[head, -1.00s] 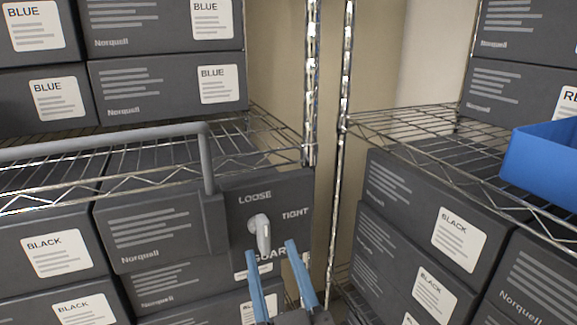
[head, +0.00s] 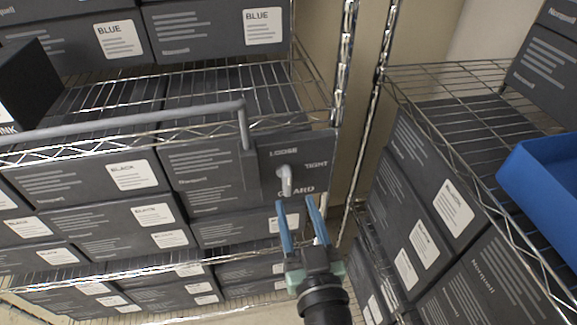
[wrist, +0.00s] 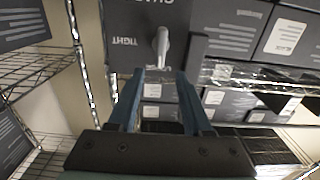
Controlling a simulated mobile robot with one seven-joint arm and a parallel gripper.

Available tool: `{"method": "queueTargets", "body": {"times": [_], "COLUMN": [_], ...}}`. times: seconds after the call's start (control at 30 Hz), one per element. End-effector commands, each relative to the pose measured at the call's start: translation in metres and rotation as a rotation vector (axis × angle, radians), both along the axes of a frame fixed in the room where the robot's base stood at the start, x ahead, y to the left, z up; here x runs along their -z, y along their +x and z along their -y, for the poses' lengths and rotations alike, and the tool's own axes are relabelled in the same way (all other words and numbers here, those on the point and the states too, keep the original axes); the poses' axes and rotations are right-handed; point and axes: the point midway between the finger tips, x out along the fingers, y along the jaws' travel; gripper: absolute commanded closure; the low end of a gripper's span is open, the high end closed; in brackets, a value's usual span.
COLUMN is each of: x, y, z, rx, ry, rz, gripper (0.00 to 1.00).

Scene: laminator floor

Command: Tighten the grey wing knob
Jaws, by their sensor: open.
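The grey wing knob (head: 285,180) sits on a dark panel (head: 318,148) marked LOOSE above, TIGHT to the upper right and GUARD below. Its wing hangs downward, pointing at none of the LOOSE or TIGHT words. In the wrist view the knob (wrist: 161,48) appears ahead of the fingers, near the top middle. My gripper (head: 301,205) is open, its two blue fingers just below the knob in the head view. In the wrist view the fingers (wrist: 160,75) are apart with nothing between them, and the knob looks beyond their tips.
A grey bar (head: 120,122) runs left from beside the panel. Wire shelves (head: 200,82) with dark boxes (head: 100,180) stand behind and left. A blue bin (head: 545,180) sits on the right shelf. A metal post (head: 345,70) rises just right of the panel.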

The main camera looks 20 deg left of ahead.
Motion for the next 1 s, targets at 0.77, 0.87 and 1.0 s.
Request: {"method": "queueTargets", "body": {"times": [0.77, 0.87, 1.0], "x": [-0.001, -0.001, -0.001], "y": [0.069, 0.069, 0.069], "z": [-0.047, -0.047, -0.047], "rx": [0.0, 0.0, 0.0], "ry": [-0.001, -0.001, -0.001], "rz": [0.002, 0.001, 0.001], "gripper": [0.5, 0.5, 0.73]}}
